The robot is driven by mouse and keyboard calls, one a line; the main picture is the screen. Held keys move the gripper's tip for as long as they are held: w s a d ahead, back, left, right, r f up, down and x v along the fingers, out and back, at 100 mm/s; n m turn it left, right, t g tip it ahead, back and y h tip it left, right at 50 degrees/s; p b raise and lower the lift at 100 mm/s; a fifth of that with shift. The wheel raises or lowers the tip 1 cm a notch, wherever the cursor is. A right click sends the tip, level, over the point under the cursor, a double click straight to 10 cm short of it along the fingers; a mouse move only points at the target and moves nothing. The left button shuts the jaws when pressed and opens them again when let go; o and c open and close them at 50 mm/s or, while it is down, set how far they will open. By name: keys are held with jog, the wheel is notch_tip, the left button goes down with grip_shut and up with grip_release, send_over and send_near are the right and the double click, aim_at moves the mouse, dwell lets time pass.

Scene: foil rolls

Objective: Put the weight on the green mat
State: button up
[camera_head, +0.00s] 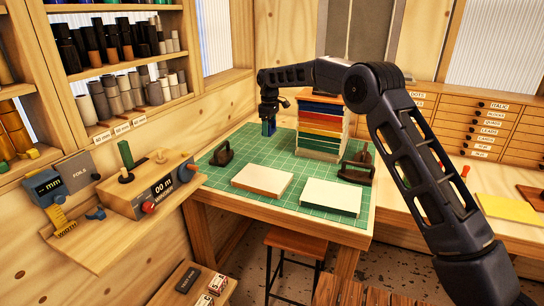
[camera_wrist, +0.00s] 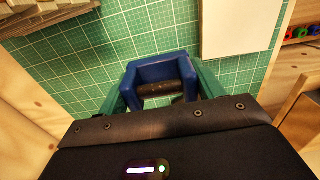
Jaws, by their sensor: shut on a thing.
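The weight (camera_head: 267,129) looks like a blue, U-shaped block; in the wrist view (camera_wrist: 158,72) its raised sides and a dark hollow middle show. My gripper (camera_head: 270,120) is shut on it, with a greenish finger on each side in the wrist view (camera_wrist: 157,92). The weight hangs over the far left part of the green mat (camera_head: 226,184), apparently clear of the surface. The gridded mat covers the table and fills much of the wrist view (camera_wrist: 60,75). The weight's underside is hidden.
Two dark handled tools (camera_head: 222,154) (camera_head: 358,168) stand on the mat. A cream block (camera_head: 262,181), a white-topped green block (camera_head: 331,198) and a stack of coloured layers (camera_head: 320,130) are also there. Bare mat lies between them. A shelf (camera_head: 120,122) is at left.

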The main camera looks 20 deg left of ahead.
aim_at(270, 161)
notch_tip(270, 161, down, 14)
jog(key=shift+r, duration=0.15)
dwell(0.5)
jog(key=o, duration=1.4)
jog(key=shift+f, duration=0.2)
jog(key=shift+r, duration=0.1)
notch_tip(270, 161, up, 12)
jog(key=shift+r, duration=0.1)
